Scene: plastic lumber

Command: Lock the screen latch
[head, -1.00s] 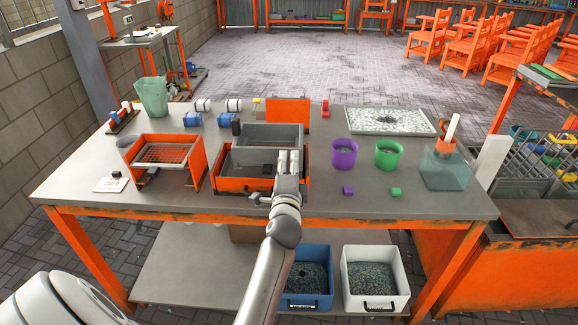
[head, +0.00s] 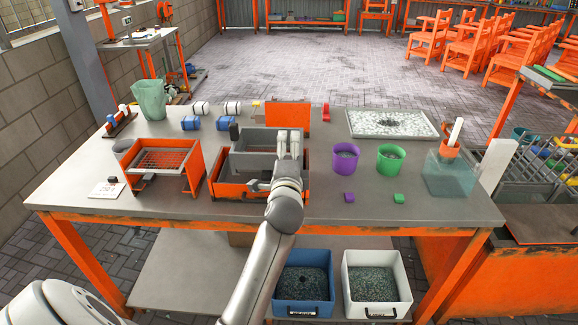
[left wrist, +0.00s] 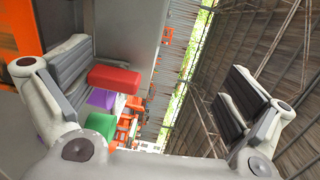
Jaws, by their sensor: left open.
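The orange-framed box with a mesh screen (head: 160,160) stands on the left of the table. A second orange unit (head: 232,190) with a grey tray (head: 262,141) stands at the table's middle. A dark upright knob (head: 234,132) shows at the tray's left end; I cannot tell whether it is the screen latch. My left gripper (head: 290,146) is over the right part of the grey tray, fingers pointing away from me. In the left wrist view the fingers (left wrist: 160,95) are wide apart with nothing gripped. The gripper and arm hide part of the orange unit. My right gripper is not in view.
A purple cup (head: 345,158) and a green cup (head: 390,158) stand to the right, with small purple (head: 349,197) and green (head: 398,198) blocks before them. A pebble tray (head: 391,123) lies behind. An orange panel (head: 288,115) stands behind the unit.

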